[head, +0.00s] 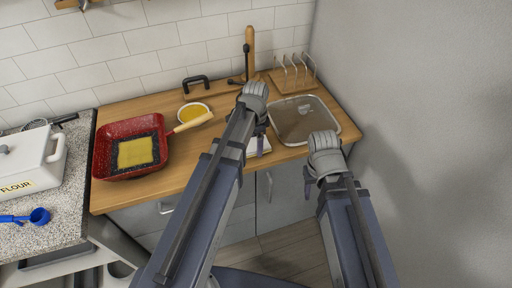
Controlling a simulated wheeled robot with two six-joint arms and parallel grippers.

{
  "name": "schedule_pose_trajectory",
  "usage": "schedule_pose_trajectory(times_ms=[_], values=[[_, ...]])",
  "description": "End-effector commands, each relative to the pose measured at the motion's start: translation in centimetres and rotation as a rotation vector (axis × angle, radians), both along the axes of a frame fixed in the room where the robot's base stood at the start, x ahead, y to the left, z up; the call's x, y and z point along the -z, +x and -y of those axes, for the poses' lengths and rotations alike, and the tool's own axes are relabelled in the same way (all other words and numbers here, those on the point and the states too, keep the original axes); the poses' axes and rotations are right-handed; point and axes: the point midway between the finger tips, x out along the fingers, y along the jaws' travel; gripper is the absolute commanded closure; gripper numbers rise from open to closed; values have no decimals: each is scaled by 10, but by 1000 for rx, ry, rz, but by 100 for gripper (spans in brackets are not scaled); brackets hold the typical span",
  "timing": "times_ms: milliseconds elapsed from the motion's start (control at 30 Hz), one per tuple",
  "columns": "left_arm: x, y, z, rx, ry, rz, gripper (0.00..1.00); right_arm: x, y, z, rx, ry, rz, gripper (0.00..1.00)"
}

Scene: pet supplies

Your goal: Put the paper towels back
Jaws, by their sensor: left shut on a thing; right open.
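A white thing (251,149), which looks like the paper towels, shows at the front edge of the wooden counter, partly hidden behind my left arm. My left gripper (261,146) points down at it and appears shut on it; the grip itself is mostly hidden. My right gripper (309,190) is open and empty, lower and to the right, in front of the counter edge. An upright wooden post (250,48) stands at the back of the counter by the wall; I cannot tell if it is a towel holder.
A red pan (112,132) and a yellow bowl (194,112) are left. A flour box (30,160) and blue scoop (38,216) sit far left. A wall closes the right side.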

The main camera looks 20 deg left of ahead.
Motion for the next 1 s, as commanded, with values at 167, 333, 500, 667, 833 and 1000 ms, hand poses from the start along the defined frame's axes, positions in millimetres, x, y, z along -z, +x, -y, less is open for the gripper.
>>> schedule_pose_trajectory(times_ms=[167,333,500,667,833,1000], values=[[1,0,0,0,0,0,63,1,0,0,0,0,0,50],[3,0,0,0,0,0,63,3,0,0,0,0,0,50],[4,0,0,0,0,0,9,4,0,0,0,0,0,50],[4,0,0,0,0,0,0,4,0,0,0,0,0,50],[4,0,0,0,0,0,0,4,0,0,0,0,0,50],[-2,0,0,0,0,0,0,-2,0,0,0,0,0,50]])
